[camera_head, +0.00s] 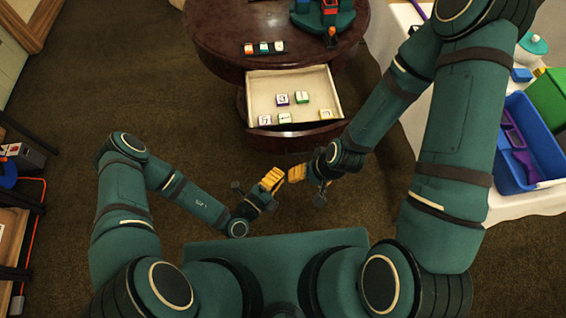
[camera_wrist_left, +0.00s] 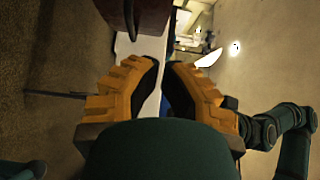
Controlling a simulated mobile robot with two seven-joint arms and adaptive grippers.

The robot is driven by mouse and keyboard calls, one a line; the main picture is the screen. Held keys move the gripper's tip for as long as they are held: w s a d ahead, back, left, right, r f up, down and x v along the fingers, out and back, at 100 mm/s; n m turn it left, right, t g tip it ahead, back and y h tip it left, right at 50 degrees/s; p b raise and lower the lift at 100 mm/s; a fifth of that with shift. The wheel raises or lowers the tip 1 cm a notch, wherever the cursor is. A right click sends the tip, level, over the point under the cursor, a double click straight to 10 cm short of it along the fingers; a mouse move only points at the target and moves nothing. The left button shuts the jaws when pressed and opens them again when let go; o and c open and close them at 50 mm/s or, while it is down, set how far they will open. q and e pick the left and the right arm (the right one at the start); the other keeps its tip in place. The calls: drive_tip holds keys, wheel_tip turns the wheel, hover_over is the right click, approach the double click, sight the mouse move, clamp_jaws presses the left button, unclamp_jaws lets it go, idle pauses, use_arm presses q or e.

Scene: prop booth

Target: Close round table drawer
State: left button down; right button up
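The round table (camera_head: 215,35) is dark polished wood and stands at the top middle of the head view. Its drawer (camera_head: 343,91) is pulled out toward me, with a pale interior and a dark curved front (camera_head: 292,139). Several small lettered cubes lie inside. My left gripper (camera_head: 273,178) is in front of and below the drawer front, apart from it. In the left wrist view its yellow fingers (camera_wrist_left: 161,66) show a gap with nothing held. My right gripper (camera_head: 294,174) is close beside the left, also apart from the drawer; its finger opening is unclear.
Three small blocks (camera_head: 264,47) and a green toy (camera_head: 325,15) are on the tabletop. On the right, a white-covered table (camera_head: 410,125) holds a blue bin (camera_head: 515,180). A shelf (camera_head: 12,235) stands at left. Brown carpet (camera_head: 180,95) is clear left of the drawer.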

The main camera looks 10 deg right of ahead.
sight(299, 138)
use_arm(q)
drive_tip(key=shift+w+a+b+x, duration=0.3)
drive_tip(key=shift+a+b+x, duration=0.1)
drive_tip(key=shift+x, duration=1.5)
drive_tip(key=shift+w+a+b+x, duration=0.3)
drive_tip(key=shift+b+x, duration=0.1)
drive_tip(key=shift+x, duration=1.5)
drive_tip(key=shift+w+a+b+x, duration=0.3)
drive_tip(key=shift+w+b+x, duration=0.1)
drive_tip(key=shift+x, duration=1.5)
drive_tip(key=shift+s, duration=0.1)
use_arm(e)
drive_tip(key=f, duration=0.2)
drive_tip(key=shift+w+f, duration=0.25)
drive_tip(key=shift+f, duration=0.05)
